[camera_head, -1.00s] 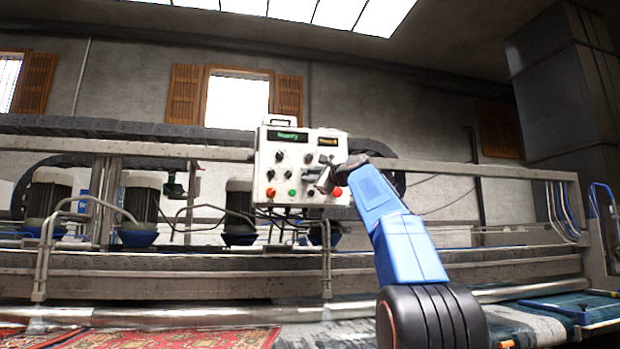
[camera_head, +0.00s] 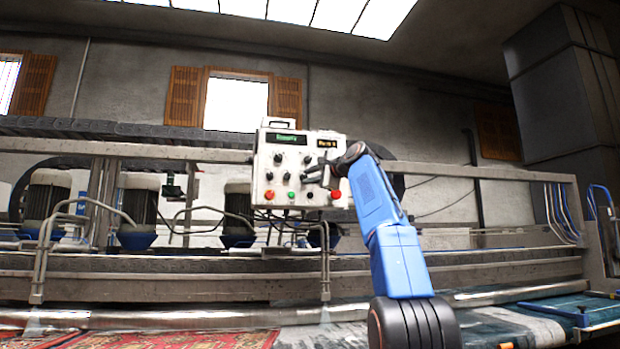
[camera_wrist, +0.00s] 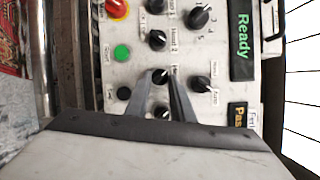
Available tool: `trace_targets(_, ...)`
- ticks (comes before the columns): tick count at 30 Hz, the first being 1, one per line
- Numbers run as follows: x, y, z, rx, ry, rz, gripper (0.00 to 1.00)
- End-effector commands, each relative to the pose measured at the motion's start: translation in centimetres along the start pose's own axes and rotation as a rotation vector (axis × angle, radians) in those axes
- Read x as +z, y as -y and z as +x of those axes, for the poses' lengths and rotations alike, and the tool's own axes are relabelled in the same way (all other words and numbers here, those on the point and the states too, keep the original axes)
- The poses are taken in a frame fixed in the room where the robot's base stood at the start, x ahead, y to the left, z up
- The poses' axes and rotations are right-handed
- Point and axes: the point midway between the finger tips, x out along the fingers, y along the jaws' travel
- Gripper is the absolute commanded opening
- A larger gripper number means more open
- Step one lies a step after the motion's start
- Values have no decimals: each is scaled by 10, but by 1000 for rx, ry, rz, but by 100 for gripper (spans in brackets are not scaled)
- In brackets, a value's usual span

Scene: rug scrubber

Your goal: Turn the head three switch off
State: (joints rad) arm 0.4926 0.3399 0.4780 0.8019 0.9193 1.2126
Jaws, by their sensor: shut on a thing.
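The grey-white control box (camera_head: 263,165) stands on the machine frame. In the wrist view its face is turned sideways. The head three switch (camera_wrist: 160,76) is a black rotary knob beside the knob labelled Head 2 (camera_wrist: 157,40). Its own label is partly covered by a finger, and its pointer direction is hard to read. My gripper (camera_wrist: 163,78) is shut on this knob, one finger on each side. In the head view my gripper (camera_head: 308,177) reaches the panel from the right, and its fingers hide the knob there.
A green display (camera_wrist: 242,35) reads Ready. Machine pipes and rails (camera_head: 150,265) run below the box.

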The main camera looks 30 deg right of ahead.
Motion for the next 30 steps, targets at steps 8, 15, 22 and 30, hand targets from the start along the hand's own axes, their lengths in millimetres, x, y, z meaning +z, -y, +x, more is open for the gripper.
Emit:
trace_targets(8,0,-1,1,3,2,1,31)
trace_targets(15,0,-1,0,1,1,1,40)
trace_targets(22,0,0,-5,0,0,1,40)
trace_targets(30,1,1,-30,-1,-1,1,40)
